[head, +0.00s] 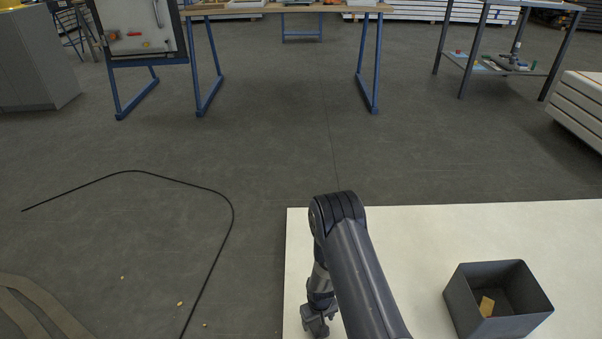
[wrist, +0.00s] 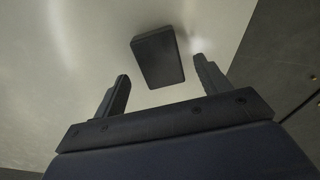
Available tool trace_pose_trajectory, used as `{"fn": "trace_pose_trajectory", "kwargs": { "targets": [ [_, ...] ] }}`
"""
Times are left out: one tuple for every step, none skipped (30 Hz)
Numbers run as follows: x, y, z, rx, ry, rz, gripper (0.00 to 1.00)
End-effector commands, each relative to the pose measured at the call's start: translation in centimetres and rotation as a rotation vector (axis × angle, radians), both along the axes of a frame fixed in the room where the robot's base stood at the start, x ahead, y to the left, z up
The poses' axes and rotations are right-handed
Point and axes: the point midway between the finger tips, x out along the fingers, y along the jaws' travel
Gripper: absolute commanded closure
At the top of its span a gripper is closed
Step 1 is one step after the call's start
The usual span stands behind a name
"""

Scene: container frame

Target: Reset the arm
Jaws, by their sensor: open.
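My arm reaches over the white tabletop (head: 450,225) in the head view, with its elbow raised. My gripper (head: 316,322) hangs low near the table's left edge. In the wrist view my gripper (wrist: 161,68) has its two fingers spread wide apart, with nothing held between them. A dark grey block (wrist: 158,57) lies on the pale surface ahead of the fingertips, apart from both. I cannot make out this block in the head view.
A dark open bin (head: 525,325) stands on the table at right, with a small tan block (head: 487,306) inside. Bare tabletop lies between arm and bin. A black cable (head: 228,200) lies on the floor at left. Blue-legged workbenches (head: 365,75) stand farther off.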

Motion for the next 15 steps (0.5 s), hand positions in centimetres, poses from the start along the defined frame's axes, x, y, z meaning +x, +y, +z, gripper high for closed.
{"fn": "trace_pose_trajectory", "kwargs": {
  "targets": [
    [-0.1,0.0,-1.6,-0.001,0.002,0.000,0.29],
    [0.0,0.0,-2.2,-0.001,0.002,0.000,0.29],
    [0.0,0.0,-3.0,-0.001,0.002,0.000,0.29],
    [-0.1,0.0,-3.5,-0.001,0.002,0.000,0.29],
    [0.0,0.0,-4.1,-0.001,0.002,0.000,0.29],
    [0.0,0.0,-4.8,0.000,0.001,0.000,0.29],
    [0.0,0.0,-5.2,0.000,0.001,0.000,0.29],
    [0.0,0.0,-5.3,0.000,0.000,0.000,0.29],
    [0.1,0.0,-4.9,0.000,-0.001,0.000,0.29],
    [0.1,0.0,-4.2,0.000,-0.001,0.000,0.29],
    [0.0,0.0,-4.0,0.000,-0.001,0.000,0.29],
    [0.1,0.0,-3.5,0.001,-0.002,0.000,0.29],
    [0.1,0.0,-3.2,0.001,-0.002,0.000,0.29],
    [0.1,0.0,-3.0,0.001,-0.002,0.000,0.29],
    [0.1,0.0,-2.9,0.000,-0.001,0.000,0.29]
  ]
}}
